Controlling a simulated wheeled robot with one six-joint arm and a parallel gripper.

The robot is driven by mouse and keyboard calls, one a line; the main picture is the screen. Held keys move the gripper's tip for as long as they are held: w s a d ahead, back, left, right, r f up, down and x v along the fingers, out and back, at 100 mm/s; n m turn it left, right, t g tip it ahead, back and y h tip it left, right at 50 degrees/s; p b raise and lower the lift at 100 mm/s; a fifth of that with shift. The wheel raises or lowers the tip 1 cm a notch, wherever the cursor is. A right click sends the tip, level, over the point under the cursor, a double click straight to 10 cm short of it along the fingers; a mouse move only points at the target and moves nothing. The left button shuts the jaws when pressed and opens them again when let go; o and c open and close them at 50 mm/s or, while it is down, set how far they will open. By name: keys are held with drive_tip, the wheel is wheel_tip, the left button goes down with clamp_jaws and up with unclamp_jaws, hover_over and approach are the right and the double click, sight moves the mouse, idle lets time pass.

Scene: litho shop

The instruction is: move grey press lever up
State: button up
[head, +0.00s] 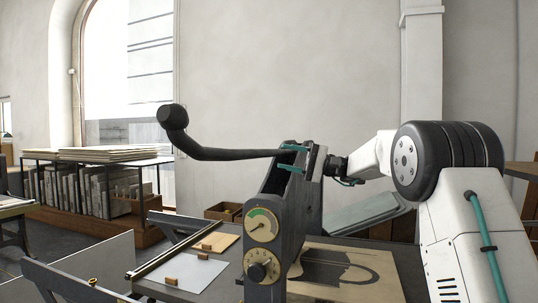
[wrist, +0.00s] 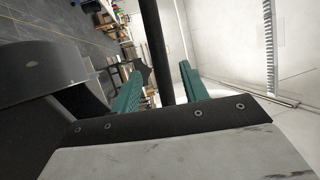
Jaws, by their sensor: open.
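The grey press lever (head: 230,153) is a dark bar in the head view. It runs left from the top of the press (head: 265,211) and bends up to a round knob (head: 172,116) at its left end. My gripper (head: 291,158) is at the lever's right end by the press top, its green fingers above and below the bar. In the wrist view the lever (wrist: 158,50) passes between the two open green fingers of my gripper (wrist: 160,88). I cannot tell whether either finger touches it.
The press front has a gauge (head: 261,225) and a dial (head: 262,266). A bed with a pale sheet (head: 186,271) lies left of it, and a board with a dark print (head: 340,270) right. A rack of slabs (head: 85,185) stands at the back left. The air around the knob is clear.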

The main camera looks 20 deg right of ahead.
sight(273, 153)
drive_tip(key=x, duration=0.6)
drive_tip(key=shift+a, duration=0.25)
drive_tip(key=shift+c, duration=0.3)
drive_tip(key=shift+r, duration=0.1)
clamp_jaws()
